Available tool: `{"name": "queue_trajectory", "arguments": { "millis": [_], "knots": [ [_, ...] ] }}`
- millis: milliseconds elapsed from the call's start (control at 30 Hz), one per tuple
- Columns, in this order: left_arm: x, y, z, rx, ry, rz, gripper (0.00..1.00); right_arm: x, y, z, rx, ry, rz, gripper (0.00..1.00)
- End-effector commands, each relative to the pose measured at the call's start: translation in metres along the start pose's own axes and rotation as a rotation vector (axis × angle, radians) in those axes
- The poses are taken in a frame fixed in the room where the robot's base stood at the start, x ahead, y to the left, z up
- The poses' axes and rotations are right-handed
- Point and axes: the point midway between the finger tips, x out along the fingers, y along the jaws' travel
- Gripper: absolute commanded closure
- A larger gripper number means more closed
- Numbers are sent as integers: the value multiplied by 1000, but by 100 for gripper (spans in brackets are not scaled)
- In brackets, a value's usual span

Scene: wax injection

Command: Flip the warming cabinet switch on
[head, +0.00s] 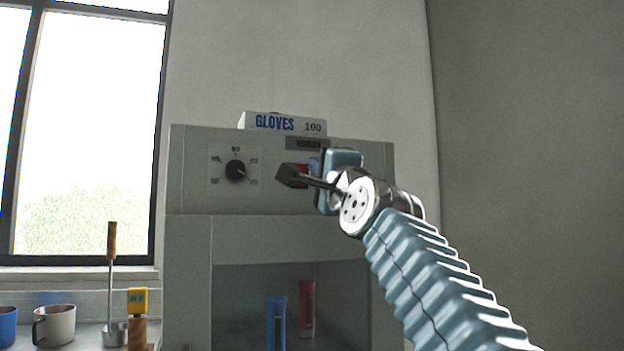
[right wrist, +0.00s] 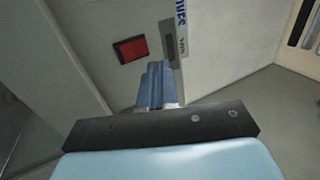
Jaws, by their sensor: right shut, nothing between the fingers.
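The warming cabinet (head: 188,240) is a grey box with a control panel across its upper front. Its red switch (head: 297,168) sits on the right part of the panel, partly hidden behind my right gripper. The whole switch shows in the right wrist view (right wrist: 132,49), in a dark frame, with one half brighter than the other. My right gripper (head: 315,168) is shut and empty, its blue fingers close to the panel. In the wrist view the fingertips (right wrist: 157,68) appear just beside the switch. I cannot tell whether they touch the panel. My left gripper is out of view.
A dial (head: 236,170) is left of the switch. A gloves box (head: 283,123) lies on the cabinet top. Blue (head: 276,322) and red (head: 307,308) tubes stand in the open bay below. Mugs (head: 54,325) and a ladle (head: 112,270) are at lower left.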

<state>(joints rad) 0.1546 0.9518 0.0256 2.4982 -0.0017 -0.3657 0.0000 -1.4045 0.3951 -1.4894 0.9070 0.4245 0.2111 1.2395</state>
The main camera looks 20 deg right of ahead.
Motion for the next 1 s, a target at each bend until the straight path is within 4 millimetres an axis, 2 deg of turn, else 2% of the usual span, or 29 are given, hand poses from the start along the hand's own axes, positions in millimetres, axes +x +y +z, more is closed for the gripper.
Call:
{"name": "queue_trajectory", "arguments": {
  "millis": [33, 100, 333, 500, 1000],
  "knots": [
    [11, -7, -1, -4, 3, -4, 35, -12, 2, 2, 0, -4, -3, 100],
    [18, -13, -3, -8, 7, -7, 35, -23, -2, 2, -1, -2, -4, 100],
    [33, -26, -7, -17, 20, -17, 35, -53, -16, 1, -1, -1, -3, 100],
    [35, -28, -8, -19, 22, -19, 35, -60, -21, 1, -1, 0, -1, 100],
    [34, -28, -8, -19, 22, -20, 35, -60, -22, 0, 0, 0, 0, 100]
  ]
}}
